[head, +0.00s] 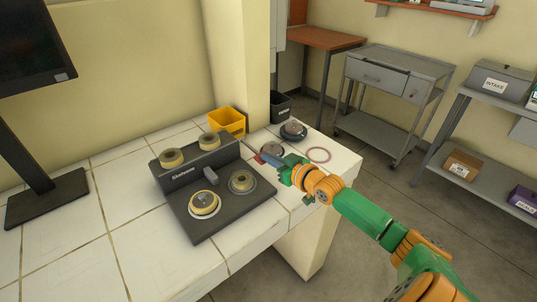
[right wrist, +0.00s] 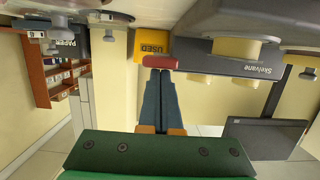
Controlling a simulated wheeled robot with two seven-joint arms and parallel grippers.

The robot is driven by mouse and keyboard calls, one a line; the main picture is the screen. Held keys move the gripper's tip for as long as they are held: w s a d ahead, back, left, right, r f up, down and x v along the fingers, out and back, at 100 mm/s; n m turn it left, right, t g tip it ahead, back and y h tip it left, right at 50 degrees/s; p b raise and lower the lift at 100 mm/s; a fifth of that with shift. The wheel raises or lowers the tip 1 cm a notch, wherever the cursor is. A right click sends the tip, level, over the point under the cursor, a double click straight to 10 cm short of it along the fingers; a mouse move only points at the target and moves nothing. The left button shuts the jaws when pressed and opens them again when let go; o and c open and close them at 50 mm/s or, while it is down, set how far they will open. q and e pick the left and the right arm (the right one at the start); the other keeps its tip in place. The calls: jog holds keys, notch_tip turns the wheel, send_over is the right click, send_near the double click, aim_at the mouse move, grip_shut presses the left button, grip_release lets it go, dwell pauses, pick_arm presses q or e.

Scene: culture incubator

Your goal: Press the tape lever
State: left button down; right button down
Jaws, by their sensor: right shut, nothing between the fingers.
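The dark grey Skelvane machine (head: 228,205) stands on the white tiled bench, with tape rolls (head: 172,158) on its raised back and two round plates in front. It also shows at the upper right of the right wrist view (right wrist: 222,59). A red lever grip (right wrist: 160,62) is just beyond my right fingertips; in the head view it shows as a small red patch (head: 258,158) at the machine's right side. My right gripper (head: 262,157) is shut and empty, its fingers (right wrist: 160,75) pointing at the red grip. I cannot tell whether they touch it. My left gripper is not in view.
A yellow bin (head: 227,121) and a dark bin (head: 282,106) stand behind the machine. A dark round device (head: 293,131) and a pink ring (head: 318,155) lie near the bench's right edge. A monitor (head: 35,130) is at left. The front-left tiles are clear.

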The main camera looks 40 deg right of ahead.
jog(key=shift+w+r+p, duration=0.15)
jog(key=shift+r+p, duration=0.2)
jog(key=s+r+p, duration=0.4)
jog(key=s+r, duration=0.1)
jog(key=s, duration=0.5)
jog(key=shift+d+r+p, duration=0.3)
jog(key=shift+d, duration=0.1)
